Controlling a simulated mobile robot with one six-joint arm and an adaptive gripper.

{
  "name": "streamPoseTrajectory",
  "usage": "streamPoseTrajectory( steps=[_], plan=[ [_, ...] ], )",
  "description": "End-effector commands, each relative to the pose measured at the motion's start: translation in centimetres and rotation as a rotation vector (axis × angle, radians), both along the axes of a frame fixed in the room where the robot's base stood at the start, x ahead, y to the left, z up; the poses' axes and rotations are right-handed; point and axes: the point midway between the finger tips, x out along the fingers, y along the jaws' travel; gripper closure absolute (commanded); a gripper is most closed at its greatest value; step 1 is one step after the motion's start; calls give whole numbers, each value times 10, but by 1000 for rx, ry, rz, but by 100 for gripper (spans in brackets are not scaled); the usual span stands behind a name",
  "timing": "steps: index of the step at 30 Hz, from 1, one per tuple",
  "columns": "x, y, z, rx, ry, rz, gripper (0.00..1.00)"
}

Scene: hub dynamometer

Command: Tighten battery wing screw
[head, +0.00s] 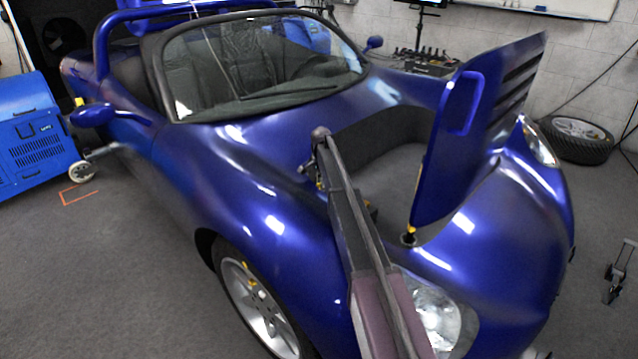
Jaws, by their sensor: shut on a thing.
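A blue open-top car (270,225) stands in the middle of the head view with its front lid (470,130) raised. My arm (350,220) reaches from the bottom of the picture over the front fender to the open front bay (385,140). Its elbow is at the left edge of the bay. My gripper is hidden behind my own arm links, so its fingers do not show. I cannot make out the battery or its wing screw.
The raised lid stands close on the right of my arm. A headlight (435,312) and the front wheel (258,305) are near the bottom. A blue cabinet (35,130) is at the left, a loose tyre (577,138) at the right. Grey floor (110,290) is free at the left.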

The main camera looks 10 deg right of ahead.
Motion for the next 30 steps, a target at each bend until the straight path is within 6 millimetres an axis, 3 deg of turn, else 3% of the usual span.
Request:
streamPoseTrajectory(
  steps=[8, 9, 12, 23, 30],
  plan=[
    [-5, 0, 0, 1, 11, -2, 100],
    [-5, 0, 0, 1, 11, -2, 81],
    [-5, 0, 0, 1, 11, -1, 53],
    [-2, 0, 0, 0, 6, 0, 53],
    [-1, 0, 11, 0, 5, 0, 53]
  ],
)
